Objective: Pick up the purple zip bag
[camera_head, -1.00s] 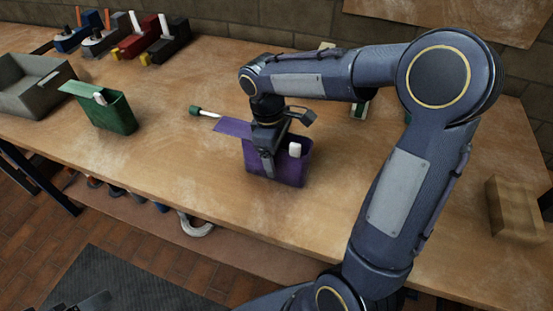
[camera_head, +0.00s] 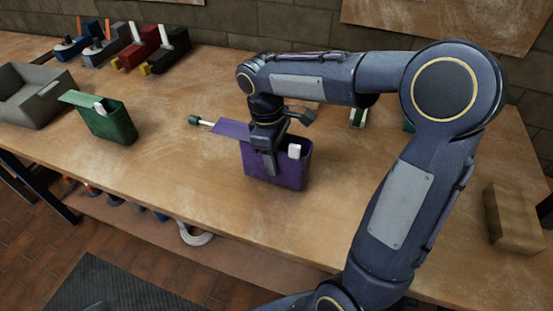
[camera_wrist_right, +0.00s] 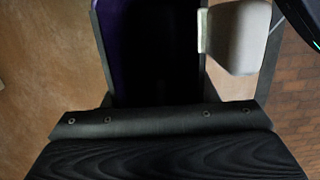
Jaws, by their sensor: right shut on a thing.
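The purple zip bag (camera_head: 285,172) stands upright on the wooden workbench, with its flap out to the left and a white piece at its top right. My right gripper (camera_head: 270,165) reaches down onto the bag's near wall and is shut on it. In the right wrist view, the purple bag (camera_wrist_right: 118,35) shows between the finger parts, with the white piece (camera_wrist_right: 235,38) beside it. I cannot tell for sure whether the bag's base is clear of the bench. My left gripper is not in view.
A green bag (camera_head: 108,122) stands to the left, with a grey bin (camera_head: 35,100) beyond it. Several coloured tools stand at the back left. A green-tipped stick (camera_head: 200,121) lies by the purple flap. A wooden block (camera_head: 513,215) is at right. The front middle bench is clear.

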